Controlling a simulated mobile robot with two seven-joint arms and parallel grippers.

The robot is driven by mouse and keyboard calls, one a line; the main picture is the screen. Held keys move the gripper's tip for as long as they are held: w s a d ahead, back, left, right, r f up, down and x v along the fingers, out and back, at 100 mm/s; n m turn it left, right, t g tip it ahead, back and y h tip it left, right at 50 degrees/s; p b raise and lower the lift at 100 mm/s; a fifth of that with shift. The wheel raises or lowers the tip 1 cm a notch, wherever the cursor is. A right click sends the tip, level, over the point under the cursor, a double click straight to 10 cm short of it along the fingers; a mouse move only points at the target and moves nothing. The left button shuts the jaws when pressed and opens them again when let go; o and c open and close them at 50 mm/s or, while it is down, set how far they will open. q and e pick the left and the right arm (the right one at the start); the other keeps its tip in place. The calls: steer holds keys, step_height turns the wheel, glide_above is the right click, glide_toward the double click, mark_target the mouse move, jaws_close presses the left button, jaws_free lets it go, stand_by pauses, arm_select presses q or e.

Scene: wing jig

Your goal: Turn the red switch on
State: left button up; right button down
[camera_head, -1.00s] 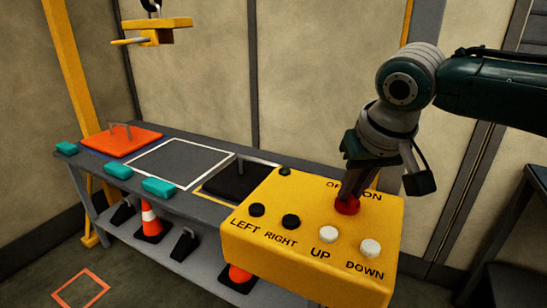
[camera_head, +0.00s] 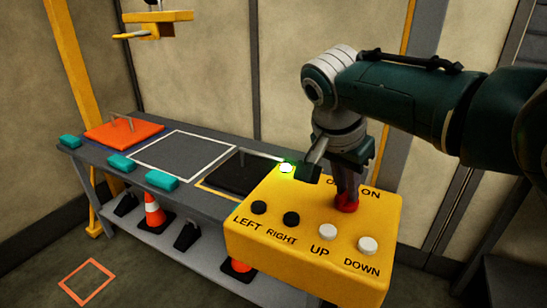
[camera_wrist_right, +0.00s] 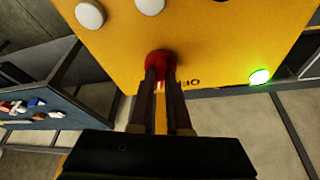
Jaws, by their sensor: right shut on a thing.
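The yellow control box (camera_head: 300,240) stands in front, with the red switch (camera_head: 346,207) near its OFF/ON lettering. My right gripper (camera_head: 346,192) reaches down from above and is shut on the red switch. In the right wrist view the two fingers (camera_wrist_right: 160,100) clasp the red switch (camera_wrist_right: 160,62) on both sides. The lamp (camera_head: 287,168) on the box's back edge glows green, and it also shows lit in the right wrist view (camera_wrist_right: 260,77). Part of the OFF/ON lettering is hidden behind my gripper. My left gripper is not in view.
The box also carries black LEFT (camera_head: 258,207) and RIGHT (camera_head: 291,219) buttons and white UP (camera_head: 323,230) and DOWN (camera_head: 367,245) buttons. Behind it a grey bench (camera_head: 205,205) holds an orange plate (camera_head: 122,132) and a black plate (camera_head: 240,177). A yellow hoist hook piece (camera_head: 160,17) hangs above.

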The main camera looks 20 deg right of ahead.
steer(key=m+b, duration=0.1)
steer(key=b, duration=0.1)
steer(key=m+g+b, duration=0.1)
steer(key=m+b, duration=0.2)
steer(key=b, duration=0.1)
steer(key=shift+w+f+g, duration=0.2)
steer(key=shift+f+g, duration=0.05)
steer(key=shift+g, duration=0.05)
steer(key=shift+r+m+h+b, duration=0.2)
steer(key=shift+m+h+b, duration=0.1)
steer(key=shift+m+b, duration=0.45)
steer(key=c, duration=0.9)
jaws_free()
steer(key=shift+r, duration=0.15)
